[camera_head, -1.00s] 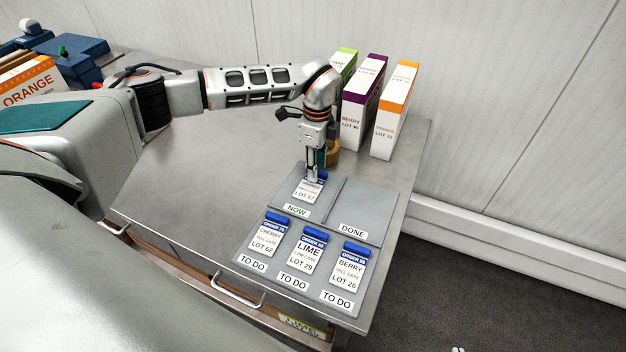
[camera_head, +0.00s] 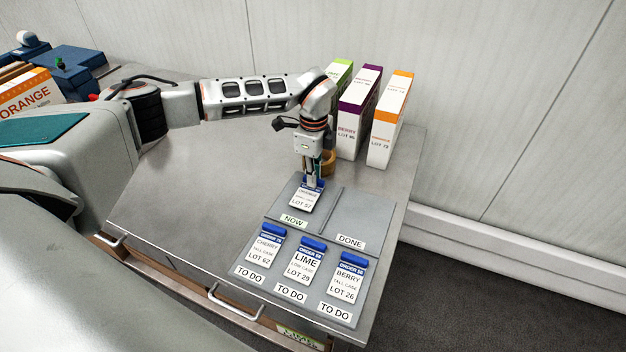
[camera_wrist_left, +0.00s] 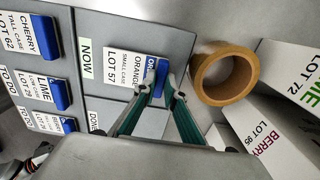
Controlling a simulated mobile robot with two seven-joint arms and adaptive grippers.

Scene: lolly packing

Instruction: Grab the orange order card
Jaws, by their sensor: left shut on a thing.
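The orange order card (camera_head: 304,199) is white with a blue top edge and reads LOT 57. It is in the NOW compartment of the grey order board (camera_head: 330,226). It also shows in the left wrist view (camera_wrist_left: 124,68), reading ORANGE, SMALL CASE. My left gripper (camera_head: 313,182) points down at the card's far end and is shut on its blue edge. In the left wrist view the fingertips (camera_wrist_left: 160,78) meet at that blue edge. I cannot tell whether the card is lifted off the board. My right gripper is not in view.
Cherry (camera_head: 266,247), lime (camera_head: 305,260) and berry (camera_head: 346,277) cards lie in the TO DO compartments. The DONE compartment (camera_head: 357,215) is empty. A tan roll (camera_wrist_left: 225,73) stands close beside the gripper. Tall cartons (camera_head: 388,125) stand behind it.

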